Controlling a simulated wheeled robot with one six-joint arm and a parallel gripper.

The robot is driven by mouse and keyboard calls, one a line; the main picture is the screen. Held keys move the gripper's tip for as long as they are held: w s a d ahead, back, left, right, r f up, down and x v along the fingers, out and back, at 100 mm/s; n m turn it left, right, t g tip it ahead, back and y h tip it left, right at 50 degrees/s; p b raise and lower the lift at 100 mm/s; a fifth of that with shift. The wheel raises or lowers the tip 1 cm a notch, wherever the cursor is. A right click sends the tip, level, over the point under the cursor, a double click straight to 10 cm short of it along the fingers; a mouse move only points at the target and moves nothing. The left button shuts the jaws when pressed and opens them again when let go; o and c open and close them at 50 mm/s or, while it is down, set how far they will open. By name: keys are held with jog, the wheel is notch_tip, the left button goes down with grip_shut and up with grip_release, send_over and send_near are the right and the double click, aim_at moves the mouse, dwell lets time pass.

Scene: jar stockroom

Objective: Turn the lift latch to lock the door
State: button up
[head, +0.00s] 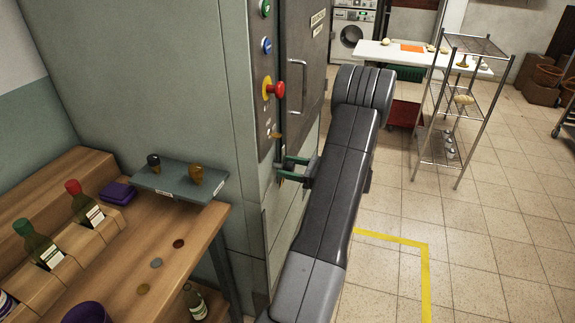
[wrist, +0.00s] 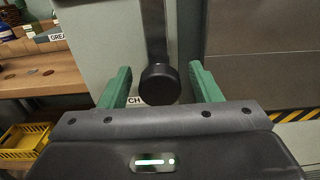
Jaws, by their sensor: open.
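In the wrist view, a grey metal lever (wrist: 154,35) with a round black knob (wrist: 159,84) at its lower end points downward. I take it for the lift latch; a label ending in "CH" (wrist: 134,100) is partly hidden beside it. My gripper (wrist: 160,68) is open, with one green finger on each side of the knob and gaps on both sides. In the head view, my gripper (head: 283,168) is at the cabinet front, low on the control panel; the latch cannot be made out there. The grey door (head: 312,95) with a vertical handle looks shut.
The panel above my gripper carries a red knob (head: 278,90), a blue button (head: 267,46) and a brass knob (head: 276,135). A wooden bench (head: 120,265) with bottles and a small grey shelf (head: 175,181) stands left. A wire rack (head: 466,115) stands right; tiled floor is clear nearby.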

jog(key=shift+w+a, duration=0.15)
jog(key=shift+a, duration=0.3)
jog(key=shift+c, duration=0.2)
grip_shut()
